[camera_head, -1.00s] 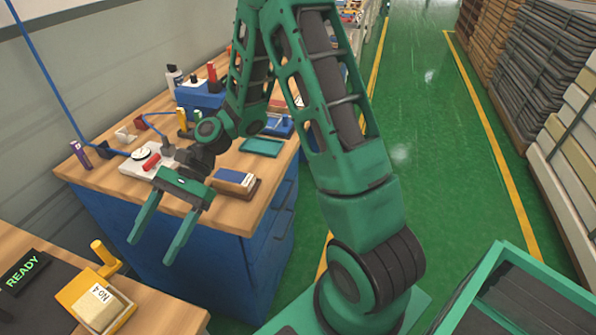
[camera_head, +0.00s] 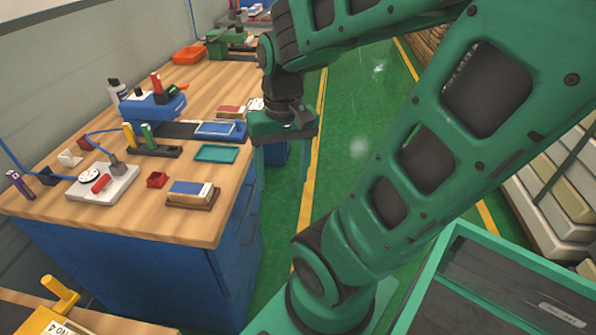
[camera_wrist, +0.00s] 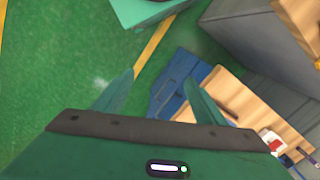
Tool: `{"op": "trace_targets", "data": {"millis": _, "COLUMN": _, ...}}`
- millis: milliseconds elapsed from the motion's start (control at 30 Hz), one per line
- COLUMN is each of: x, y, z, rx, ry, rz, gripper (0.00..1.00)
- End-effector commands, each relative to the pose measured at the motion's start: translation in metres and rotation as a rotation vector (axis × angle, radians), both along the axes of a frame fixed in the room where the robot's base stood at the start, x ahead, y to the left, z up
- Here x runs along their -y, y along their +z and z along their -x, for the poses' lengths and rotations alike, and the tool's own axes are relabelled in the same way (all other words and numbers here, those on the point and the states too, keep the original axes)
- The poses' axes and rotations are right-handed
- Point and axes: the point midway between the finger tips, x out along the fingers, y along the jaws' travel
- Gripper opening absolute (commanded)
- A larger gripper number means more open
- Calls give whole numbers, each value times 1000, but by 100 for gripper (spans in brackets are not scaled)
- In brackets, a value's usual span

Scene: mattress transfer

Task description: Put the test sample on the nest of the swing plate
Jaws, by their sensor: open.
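My gripper (camera_head: 282,165) is open and empty, fingers pointing down, at the right edge of the wooden bench near the green floor. In the wrist view its two fingers (camera_wrist: 160,80) stand apart with nothing between them. A yellow fixture (camera_head: 52,308) with a knobbed handle shows at the bottom left of the head view, mostly cut off. A beige block labelled NO 4 (camera_head: 58,329) sits in it, only partly in view. I cannot tell for certain which things are the test sample and the swing plate's nest.
A green-rimmed bin (camera_head: 432,262) stands at lower right. The green aisle (camera_head: 350,135) is clear.

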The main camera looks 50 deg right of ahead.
Motion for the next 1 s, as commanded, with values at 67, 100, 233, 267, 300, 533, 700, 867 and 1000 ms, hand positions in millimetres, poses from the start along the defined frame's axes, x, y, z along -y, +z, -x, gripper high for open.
{"op": "trace_targets", "data": {"millis": 67, "x": 10, "y": 6, "z": 18, "rx": 5, "ry": 3, "rz": 18, "gripper": 65}}
{"op": "trace_targets", "data": {"millis": 100, "x": 13, "y": 7, "z": 25, "rx": 5, "ry": 5, "rz": 24, "gripper": 65}}
{"op": "trace_targets", "data": {"millis": 233, "x": 18, "y": 10, "z": 38, "rx": 1, "ry": 10, "rz": 34, "gripper": 65}}
{"op": "trace_targets", "data": {"millis": 267, "x": 19, "y": 10, "z": 39, "rx": 2, "ry": 11, "rz": 35, "gripper": 65}}
{"op": "trace_targets", "data": {"millis": 300, "x": 19, "y": 10, "z": 40, "rx": 2, "ry": 11, "rz": 35, "gripper": 65}}
{"op": "trace_targets", "data": {"millis": 533, "x": 19, "y": 10, "z": 40, "rx": 0, "ry": 12, "rz": 35, "gripper": 65}}
{"op": "trace_targets", "data": {"millis": 700, "x": 19, "y": 10, "z": 40, "rx": 0, "ry": 12, "rz": 35, "gripper": 65}}
{"op": "trace_targets", "data": {"millis": 867, "x": 19, "y": 5, "z": 27, "rx": -15, "ry": 13, "rz": 35, "gripper": 65}}
{"op": "trace_targets", "data": {"millis": 1000, "x": 20, "y": 5, "z": 27, "rx": -13, "ry": 13, "rz": 35, "gripper": 65}}
